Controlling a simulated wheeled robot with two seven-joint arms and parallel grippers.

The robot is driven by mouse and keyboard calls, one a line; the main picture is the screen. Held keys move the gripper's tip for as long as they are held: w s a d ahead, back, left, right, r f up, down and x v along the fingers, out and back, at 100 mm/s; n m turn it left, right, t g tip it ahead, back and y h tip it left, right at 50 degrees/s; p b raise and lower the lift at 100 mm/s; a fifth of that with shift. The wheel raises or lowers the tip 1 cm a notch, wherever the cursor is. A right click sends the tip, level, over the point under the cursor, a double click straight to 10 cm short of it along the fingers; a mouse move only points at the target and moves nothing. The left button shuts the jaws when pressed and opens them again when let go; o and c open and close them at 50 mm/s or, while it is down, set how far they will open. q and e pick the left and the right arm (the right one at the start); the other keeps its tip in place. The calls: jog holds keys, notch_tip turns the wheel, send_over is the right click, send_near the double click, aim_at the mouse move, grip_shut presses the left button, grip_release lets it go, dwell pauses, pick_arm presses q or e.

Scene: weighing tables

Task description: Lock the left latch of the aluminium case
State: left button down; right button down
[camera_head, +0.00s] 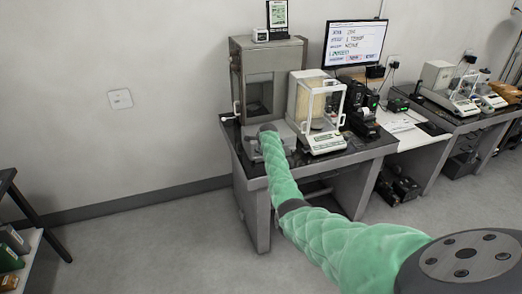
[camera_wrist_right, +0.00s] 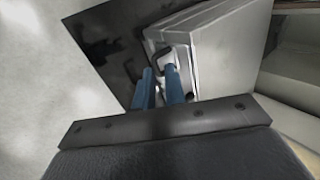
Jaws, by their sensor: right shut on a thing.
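The aluminium case (camera_wrist_right: 222,38) is a pale silver box in the right wrist view, on a dark tabletop. A dark loop-shaped latch (camera_wrist_right: 163,56) stands on its near side. My right gripper (camera_wrist_right: 162,76) has two blue fingers close together at this latch, shut on it; the exact grip is partly hidden by the fingers. In the head view my right arm in a green sleeve reaches to the left end of the weighing table and hides the gripper and much of the case. How far the latch is turned cannot be told. My left gripper is not in view.
A tall grey cabinet (camera_head: 270,52) and a glass-walled balance (camera_head: 318,143) stand beside the case on the dark table (camera_head: 352,155). A monitor (camera_head: 354,43) is behind. A low shelf (camera_head: 32,255) is at far left. The floor between is clear.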

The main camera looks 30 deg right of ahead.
jog(key=c, duration=1.6)
grip_release()
jog(key=shift+a+f, duration=0.1)
jog(key=shift+f, duration=0.15)
jog(key=shift+o, duration=0.6)
jog(key=shift+w+f, duration=0.1)
jog(key=shift+r, duration=0.25)
